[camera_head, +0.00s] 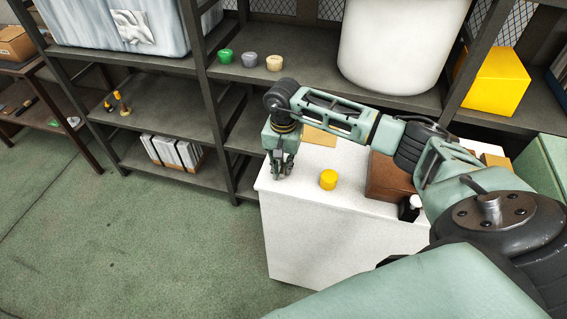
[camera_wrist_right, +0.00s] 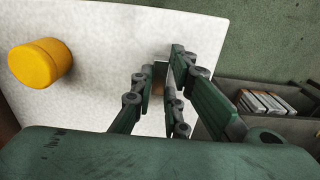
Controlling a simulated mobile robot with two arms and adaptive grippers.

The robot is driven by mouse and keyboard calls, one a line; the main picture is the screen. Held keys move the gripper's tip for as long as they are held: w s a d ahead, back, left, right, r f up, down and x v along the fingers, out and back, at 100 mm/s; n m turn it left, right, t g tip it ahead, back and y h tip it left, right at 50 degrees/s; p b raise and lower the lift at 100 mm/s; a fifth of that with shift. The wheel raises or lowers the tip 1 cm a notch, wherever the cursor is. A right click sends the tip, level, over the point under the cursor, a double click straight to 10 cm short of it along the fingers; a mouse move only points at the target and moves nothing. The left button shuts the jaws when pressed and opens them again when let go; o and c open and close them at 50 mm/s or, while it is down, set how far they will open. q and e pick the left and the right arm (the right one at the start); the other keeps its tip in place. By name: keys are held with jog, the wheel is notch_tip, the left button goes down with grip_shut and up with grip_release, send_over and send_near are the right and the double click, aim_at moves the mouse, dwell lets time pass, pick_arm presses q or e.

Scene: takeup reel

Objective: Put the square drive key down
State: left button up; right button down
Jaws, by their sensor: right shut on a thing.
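My right gripper (camera_head: 282,172) points down at the left end of the white cabinet top (camera_head: 300,190). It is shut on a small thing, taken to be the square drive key. In the right wrist view a small grey and brownish piece (camera_wrist_right: 158,85) shows between the fingers of the right gripper (camera_wrist_right: 162,75). The fingers hide most of it, and its shape cannot be made out. The fingertips are low over the white top, close to its edge; whether the piece touches the top cannot be told. My left gripper is not in view.
A yellow cylinder (camera_head: 328,180) stands on the cabinet top, right of the gripper; it also shows in the wrist view (camera_wrist_right: 40,63). A brown box (camera_head: 385,180) and a small dark bottle (camera_head: 409,208) are farther right. Dark shelving (camera_head: 225,115) stands behind and left.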

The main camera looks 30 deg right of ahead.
aim_at(283, 169)
jog(key=shift+f, duration=0.15)
jog(key=c, duration=2)
grip_release()
jog(key=shift+o, duration=1.3)
jog(key=shift+r, duration=0.25)
jog(key=shift+r+b, duration=0.25)
jog(key=shift+b, duration=0.05)
pick_arm(q)
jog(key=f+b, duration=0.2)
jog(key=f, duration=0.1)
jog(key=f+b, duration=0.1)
jog(key=b, duration=0.1)
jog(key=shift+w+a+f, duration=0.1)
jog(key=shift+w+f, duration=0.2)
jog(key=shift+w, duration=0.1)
pick_arm(e)
notch_tip(283, 169, up, 11)
jog(key=shift+r, duration=0.2)
